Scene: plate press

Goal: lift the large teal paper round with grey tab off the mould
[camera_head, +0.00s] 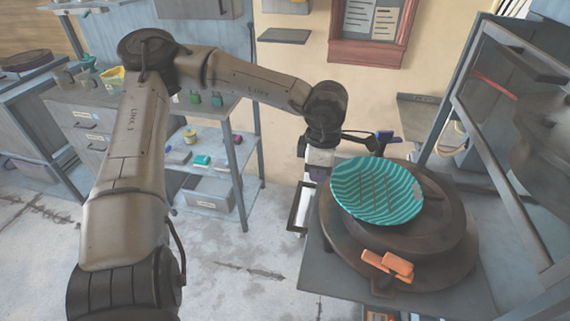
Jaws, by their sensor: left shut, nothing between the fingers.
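The large teal paper round (365,203) is ribbed and lies on the dark round mould (447,235), at the right of the head view. A small greyish patch near its right edge may be the grey tab. My left gripper (318,172) is just left of the round, at the far left side of the mould, pointing down. It is shut and empty, apart from the round as far as I can see; its fingertips are hard to make out. My right gripper is not in view.
The mould stands on a grey table (345,282). A metal frame (500,140) rises at the right. Shelving (205,190) stands at the left back; the floor between is clear.

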